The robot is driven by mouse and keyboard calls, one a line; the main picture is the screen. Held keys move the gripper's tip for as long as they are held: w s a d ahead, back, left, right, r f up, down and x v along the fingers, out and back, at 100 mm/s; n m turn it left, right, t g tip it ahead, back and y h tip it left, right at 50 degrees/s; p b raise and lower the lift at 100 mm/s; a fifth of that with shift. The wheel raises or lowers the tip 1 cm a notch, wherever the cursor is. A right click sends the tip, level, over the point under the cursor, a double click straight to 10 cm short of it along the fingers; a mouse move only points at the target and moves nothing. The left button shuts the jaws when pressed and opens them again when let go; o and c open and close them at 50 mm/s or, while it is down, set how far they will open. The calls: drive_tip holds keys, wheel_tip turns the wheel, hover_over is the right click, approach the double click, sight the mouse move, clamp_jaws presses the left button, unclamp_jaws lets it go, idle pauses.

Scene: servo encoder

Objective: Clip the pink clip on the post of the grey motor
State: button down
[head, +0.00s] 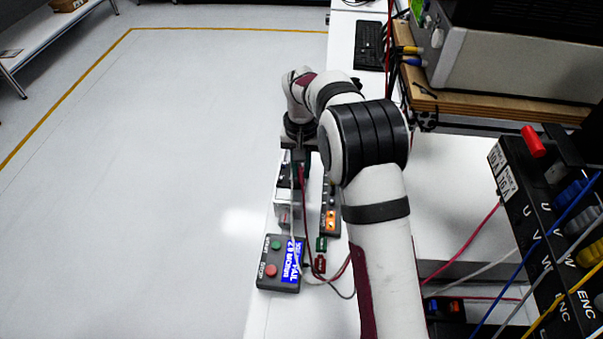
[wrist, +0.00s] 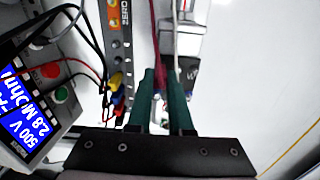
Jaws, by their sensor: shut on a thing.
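My gripper (wrist: 163,75) has its two dark green fingers close together at the tips in the wrist view. It is shut on the pink clip (wrist: 160,82), which is mostly hidden between the fingers; a pink lead runs up from there. The grey motor (wrist: 188,42), a grey and black block, lies just beyond and right of the fingertips. In the head view my gripper (head: 296,158) is over the bench, and the motor (head: 283,207) shows below it, partly covered. I cannot make out the post, or whether the clip touches it.
A tester box (head: 280,263) with a blue screen and red and green buttons stands nearer on the bench. A narrow panel (head: 330,215) with orange lamps lies right of the motor. Loose leads cross the bench. A black terminal box (head: 545,215) stands at the right.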

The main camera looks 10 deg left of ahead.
drive_tip(key=shift+r, duration=0.15)
drive_tip(key=shift+r, duration=2.4)
drive_tip(key=a+r, duration=0.2)
drive_tip(key=a, duration=0.3)
drive_tip(key=shift+w+a+f, duration=0.1)
drive_tip(key=shift+f, duration=3.3)
drive_tip(key=shift+f, duration=0.15)
drive_tip(key=c, duration=0.8)
unclamp_jaws()
drive_tip(key=shift+o, duration=0.2)
